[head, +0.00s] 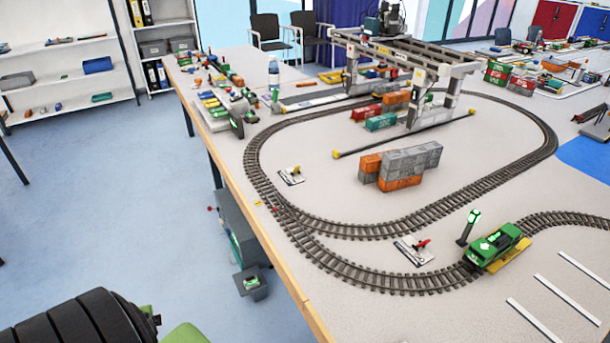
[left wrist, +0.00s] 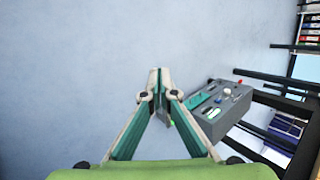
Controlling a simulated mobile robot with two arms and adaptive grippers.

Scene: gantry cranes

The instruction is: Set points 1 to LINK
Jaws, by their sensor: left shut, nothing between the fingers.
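Two small point levers stand on white plates by the track. One lever (head: 291,175) is inside the loop on the left, with a yellow and red top. The other lever (head: 414,250) has a red handle and sits by the front curve, near the junction. Their labels are too small to read, so I cannot tell which is points 1. My left gripper (left wrist: 159,74) is shut and empty in the left wrist view, above the floor and left of a grey control box (left wrist: 221,108). My right gripper is not in view.
A green locomotive (head: 497,246) stands on the front track beside a signal post (head: 468,227) lit green. Stacked containers (head: 401,166) and a gantry crane (head: 405,55) stand inside the loop. The wooden table edge (head: 262,240) runs along the left.

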